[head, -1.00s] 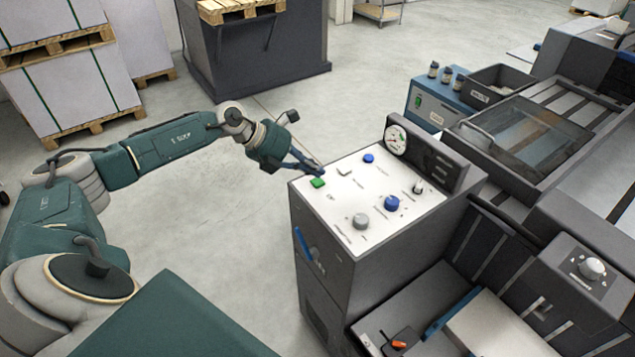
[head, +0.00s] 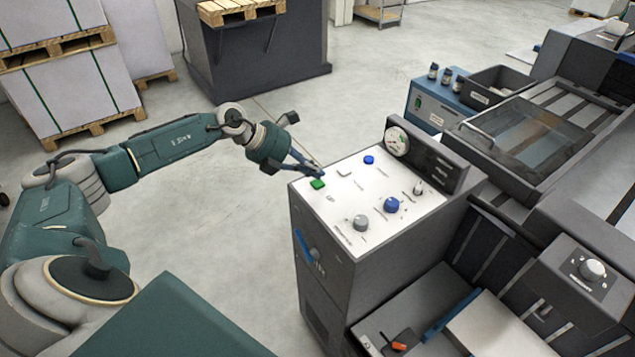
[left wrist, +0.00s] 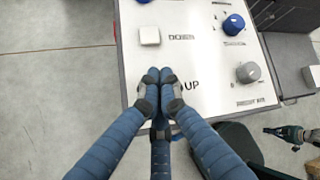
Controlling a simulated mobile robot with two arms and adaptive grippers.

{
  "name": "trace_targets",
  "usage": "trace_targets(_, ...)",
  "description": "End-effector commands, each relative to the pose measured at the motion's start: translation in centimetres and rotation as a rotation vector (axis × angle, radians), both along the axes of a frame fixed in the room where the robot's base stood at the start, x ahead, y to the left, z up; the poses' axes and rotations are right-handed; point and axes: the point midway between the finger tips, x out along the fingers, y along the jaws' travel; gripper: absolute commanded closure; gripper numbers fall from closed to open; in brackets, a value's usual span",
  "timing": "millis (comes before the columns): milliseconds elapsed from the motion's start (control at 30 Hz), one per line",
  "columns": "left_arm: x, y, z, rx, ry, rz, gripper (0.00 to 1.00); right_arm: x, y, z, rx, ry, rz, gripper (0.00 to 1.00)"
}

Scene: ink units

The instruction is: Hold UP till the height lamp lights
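My left gripper (head: 312,169) reaches over the near left corner of the white control panel (head: 375,180). Its blue fingers are shut together and empty, pointing down at the UP spot. The green button (head: 317,184) is by the fingertips in the head view. In the left wrist view the fingertips (left wrist: 160,76) cover it, beside the printed UP; I cannot tell whether they press it. The white DOWN button (head: 344,171) sits beyond. A dark upright board carries a round gauge (head: 397,141) and dim windows (head: 436,161); none looks clearly lit. A gripper, seemingly my right (left wrist: 290,133), shows small.
The panel also bears a blue button (head: 369,160), a blue knob (head: 392,205), a grey knob (head: 361,222) and a small switch (head: 418,188). A blue lever (head: 303,244) is on the cabinet's front. Open floor lies left of the cabinet.

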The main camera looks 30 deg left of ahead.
Motion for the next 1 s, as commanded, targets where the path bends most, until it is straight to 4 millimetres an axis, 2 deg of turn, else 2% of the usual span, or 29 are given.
trace_targets(367, 0.0, 0.0, -0.9, 0.0, 0.0, 0.0, 1.0, 0.0, 0.1, -0.6, 0.001, 0.0, -0.001, 1.0)
trace_targets(1000, 0.0, 0.0, -1.2, 0.0, 0.0, 0.0, 1.0, 0.0, 0.1, -0.7, 0.0, 0.0, -0.001, 1.0)
